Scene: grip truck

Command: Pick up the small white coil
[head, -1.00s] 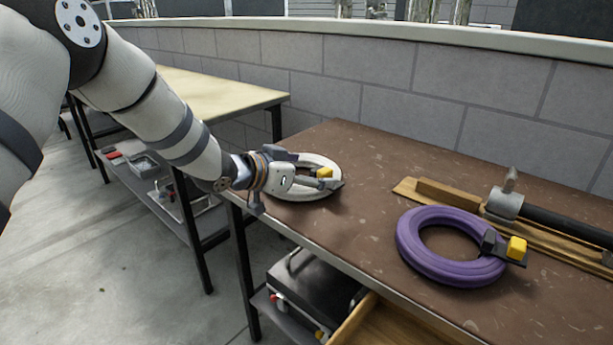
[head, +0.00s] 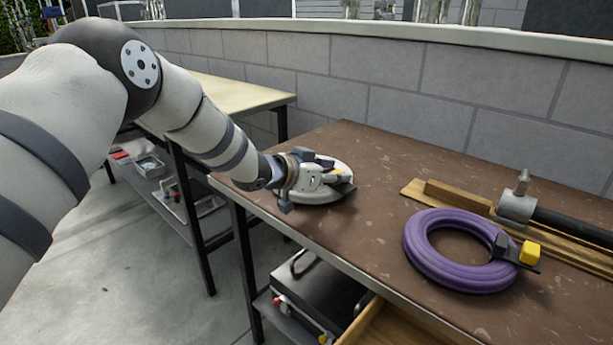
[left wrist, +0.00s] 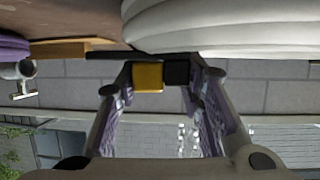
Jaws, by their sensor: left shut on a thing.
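The small white coil (head: 316,196) lies at the left end of the brown table, partly hidden behind my gripper in the head view. It fills the top of the left wrist view (left wrist: 225,28). Its yellow and black end piece (left wrist: 148,77) sits between the fingers of my left gripper (left wrist: 160,85). My left gripper (head: 340,180) is shut on this end piece, low over the coil. The coil seems to rest on the table; any lift is too small to tell. My right gripper is not in view.
A purple coil (head: 465,276) with a yellow and black end lies to the right on the brown table (head: 370,225). Behind it are wooden strips and a dark bar with a grey clamp (head: 517,206). A block wall (head: 420,97) runs behind. A pale table (head: 235,95) stands at left.

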